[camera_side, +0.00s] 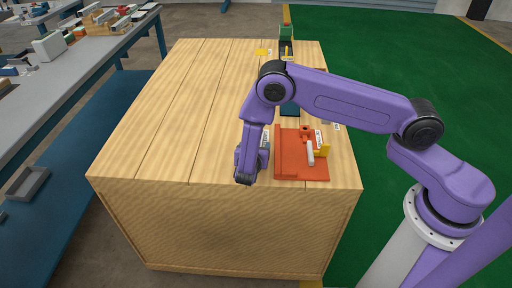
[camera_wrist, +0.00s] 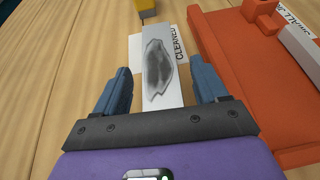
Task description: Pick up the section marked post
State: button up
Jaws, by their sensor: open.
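My gripper (camera_side: 245,176) points down near the front of the wooden bench, left of an orange fixture (camera_side: 289,162). In the wrist view, its two blue fingers (camera_wrist: 160,68) are apart. Between and beyond them lies a pale grey section (camera_wrist: 175,99) with a dark, uneven patch on its face. No finger visibly touches it, and its height below the fingers is hard to tell. It partly covers a white label reading "CLEANED" (camera_wrist: 180,42). I see no readable word "post". The section is not clear in the side view.
A yellow piece (camera_wrist: 147,8) lies beyond the section. The bench's left side is clear.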

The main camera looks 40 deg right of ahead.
jog(key=c, duration=1.2)
jog(key=shift+r, duration=0.1)
